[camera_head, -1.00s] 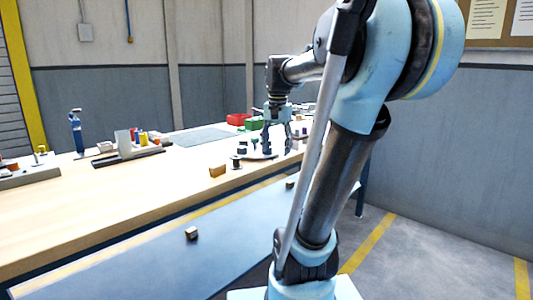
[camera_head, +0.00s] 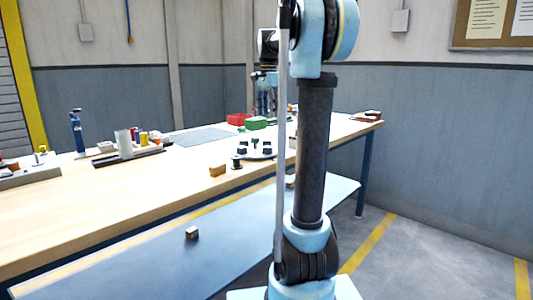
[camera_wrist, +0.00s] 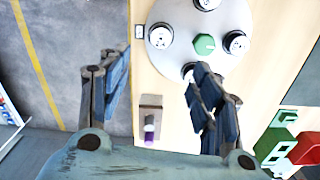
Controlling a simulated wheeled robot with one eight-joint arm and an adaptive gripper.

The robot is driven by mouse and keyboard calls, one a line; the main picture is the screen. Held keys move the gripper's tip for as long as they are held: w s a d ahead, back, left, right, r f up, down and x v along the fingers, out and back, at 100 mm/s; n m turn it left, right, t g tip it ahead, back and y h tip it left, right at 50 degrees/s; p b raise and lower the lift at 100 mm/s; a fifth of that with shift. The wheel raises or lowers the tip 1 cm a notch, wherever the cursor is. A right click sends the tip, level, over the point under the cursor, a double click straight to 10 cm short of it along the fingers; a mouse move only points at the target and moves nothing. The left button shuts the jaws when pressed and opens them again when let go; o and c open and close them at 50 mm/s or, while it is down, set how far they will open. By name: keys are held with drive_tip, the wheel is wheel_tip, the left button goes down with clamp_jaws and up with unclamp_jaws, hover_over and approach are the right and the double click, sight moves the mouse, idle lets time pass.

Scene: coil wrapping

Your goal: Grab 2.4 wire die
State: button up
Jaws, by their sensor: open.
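A round grey plate (camera_wrist: 205,62) carries several dark wire dies with pale round tops around a green knob (camera_wrist: 204,44). Dies show in the wrist view at the plate's left (camera_wrist: 160,36) and right (camera_wrist: 237,42); another lies partly behind my right finger. No size marking is readable, so I cannot tell which is the 2.4 die. My gripper (camera_wrist: 157,68) is open and empty, its fingers apart. In the head view, the plate with its dies (camera_head: 257,154) stands on the bench, and my gripper (camera_head: 266,103) is above it, partly hidden by my arm.
Green (camera_head: 256,123) and red (camera_head: 238,119) bins stand behind the plate. An orange block (camera_head: 217,170) and a small dark piece (camera_head: 236,163) are in front of it. A block with a purple-banded cylinder (camera_wrist: 150,128) lies near the bench edge.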

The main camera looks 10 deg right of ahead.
hover_over(267, 147)
drive_tip(key=f, duration=0.9)
drive_tip(key=shift+w+d+f, duration=0.25)
drive_tip(key=shift+d, duration=0.05)
drive_tip(key=shift+s+a+f, duration=0.1)
drive_tip(key=shift+f, duration=1.25)
drive_tip(key=shift+a+f, duration=0.1)
drive_tip(key=shift+f, duration=1.2)
drive_tip(key=c, duration=1.3)
drive_tip(key=shift+r, duration=0.1)
drive_tip(key=shift+c, duration=0.2)
